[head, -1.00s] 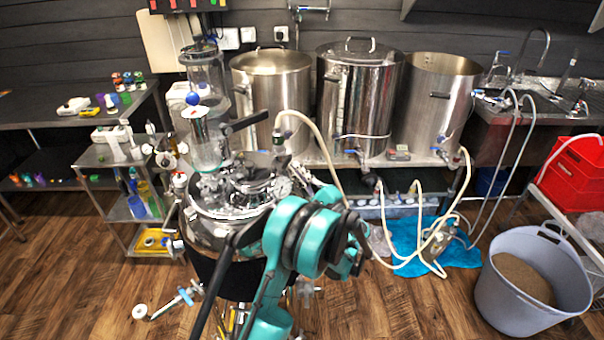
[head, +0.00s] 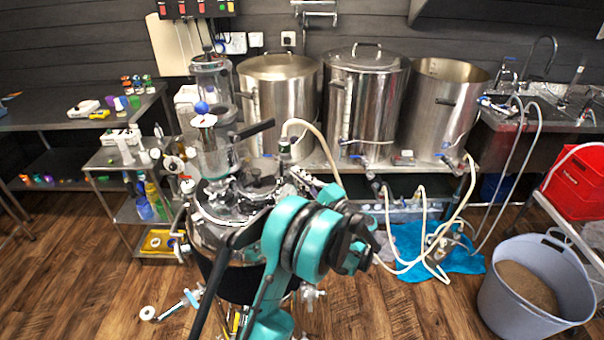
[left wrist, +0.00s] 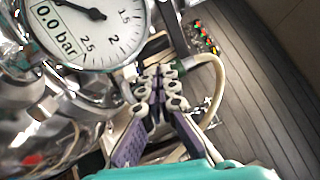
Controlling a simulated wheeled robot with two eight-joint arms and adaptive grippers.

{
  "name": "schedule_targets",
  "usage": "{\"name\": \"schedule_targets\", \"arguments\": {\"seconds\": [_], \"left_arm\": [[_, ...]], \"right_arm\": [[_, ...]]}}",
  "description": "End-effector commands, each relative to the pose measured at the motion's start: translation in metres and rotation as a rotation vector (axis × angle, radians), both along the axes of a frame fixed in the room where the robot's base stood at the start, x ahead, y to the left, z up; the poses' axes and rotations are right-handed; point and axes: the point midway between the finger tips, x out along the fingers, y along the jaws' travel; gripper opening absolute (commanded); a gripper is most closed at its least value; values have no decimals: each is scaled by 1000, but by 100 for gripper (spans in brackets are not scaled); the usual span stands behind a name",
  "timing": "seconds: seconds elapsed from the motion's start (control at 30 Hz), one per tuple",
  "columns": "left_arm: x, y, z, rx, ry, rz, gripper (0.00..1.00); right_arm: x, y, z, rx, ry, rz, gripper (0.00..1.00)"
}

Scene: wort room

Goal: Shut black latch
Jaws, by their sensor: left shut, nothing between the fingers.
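A steel vessel (head: 215,238) with a clear column and fittings on its lid stands in front of me in the head view. A black lever (head: 252,130) sticks out to the right beside the column; I cannot tell whether it is the black latch. My left gripper (left wrist: 158,88) is shut and empty in the left wrist view, its tips together. It is close to a round pressure gauge (left wrist: 92,28) and steel fittings. In the head view my teal left arm covers the vessel's right side and most of the gripper. My right gripper is not in view.
Large steel kettles (head: 366,100) stand on a bench behind the vessel. A pale hose (head: 325,150) rises close behind its lid. A shelf cart (head: 118,165) is to the left. A grey bucket (head: 490,300) of grain is at right.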

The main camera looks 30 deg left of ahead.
Motion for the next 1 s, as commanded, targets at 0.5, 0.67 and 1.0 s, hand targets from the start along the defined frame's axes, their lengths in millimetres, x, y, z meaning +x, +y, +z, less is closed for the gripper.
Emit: {"name": "schedule_targets", "arguments": {"seconds": [0.5, 0.67, 1.0], "left_arm": [[-9, 14, 13, -231, -142, 0, 0], [-10, 16, 13, -253, -155, 0, 0], [-10, 16, 12, -256, -157, 0, 0]], "right_arm": [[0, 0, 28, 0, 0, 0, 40], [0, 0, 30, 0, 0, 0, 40], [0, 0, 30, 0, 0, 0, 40]]}}
